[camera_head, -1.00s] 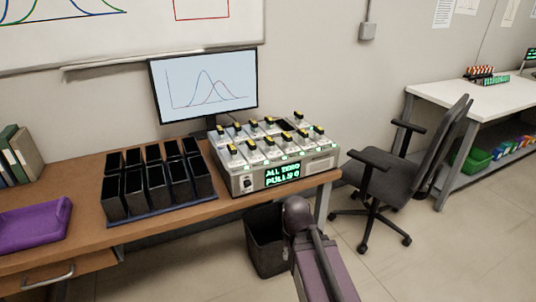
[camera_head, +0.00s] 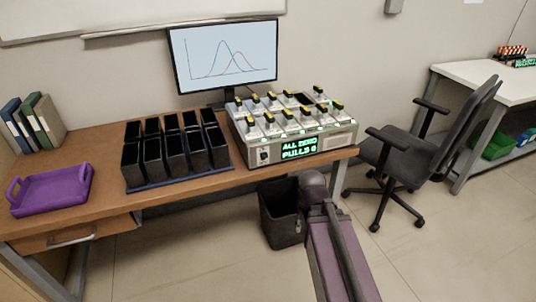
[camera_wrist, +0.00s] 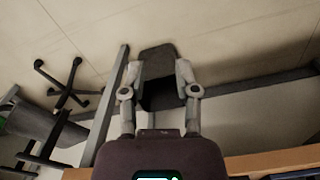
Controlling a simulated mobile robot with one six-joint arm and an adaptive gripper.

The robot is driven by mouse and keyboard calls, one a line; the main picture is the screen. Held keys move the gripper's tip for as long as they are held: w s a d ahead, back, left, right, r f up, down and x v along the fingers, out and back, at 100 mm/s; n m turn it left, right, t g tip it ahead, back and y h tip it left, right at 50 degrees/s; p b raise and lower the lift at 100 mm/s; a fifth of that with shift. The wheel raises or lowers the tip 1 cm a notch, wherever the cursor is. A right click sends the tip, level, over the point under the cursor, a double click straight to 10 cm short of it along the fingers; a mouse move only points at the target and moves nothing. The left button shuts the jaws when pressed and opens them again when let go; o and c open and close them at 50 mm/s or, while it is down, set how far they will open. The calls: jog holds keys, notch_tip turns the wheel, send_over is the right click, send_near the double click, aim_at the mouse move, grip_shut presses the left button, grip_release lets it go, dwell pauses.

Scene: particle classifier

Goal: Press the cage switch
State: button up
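A grey instrument box (camera_head: 340,136) stands at the right end of the wooden desk, with rows of yellow-topped units on top. Its lit green display (camera_head: 299,148) reads "ALL ZERO PULLS 0". A small dark switch or knob (camera_head: 264,156) sits on its front panel, left of the display; I cannot tell whether this is the cage switch. My gripper (camera_wrist: 159,70) is open in the wrist view, its two fingers apart with nothing held between them. Beyond the fingers are a dark bin (camera_wrist: 157,57) and the floor. The head view shows my arm, but not the gripper's fingers.
A rack of black bins (camera_head: 170,155) stands left of the instrument, and a purple tray (camera_head: 52,192) lies farther left. A monitor (camera_head: 224,55) is behind. A black waste bin (camera_head: 282,215) is on the floor below the desk edge. An office chair (camera_head: 408,155) stands to the right.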

dwell(0.4)
grip_shut()
jog(key=w+a+r+n+t+p, duration=0.1)
jog(key=w+a+r+p, duration=0.2)
jog(key=w+r+p, duration=0.3)
jog(key=w+a+r+n+t+p, duration=0.1)
jog(key=w+a+r+p, duration=0.2)
jog(key=w+r+p, duration=0.4)
jog(key=w+a+r+n+t+p, duration=0.1)
jog(key=w+a+r+p, duration=0.3)
jog(key=r+p, duration=0.9)
jog(key=shift+w+r+y+p, duration=0.4)
jog(key=shift+w+r, duration=0.35)
jog(key=shift+w, duration=0.75)
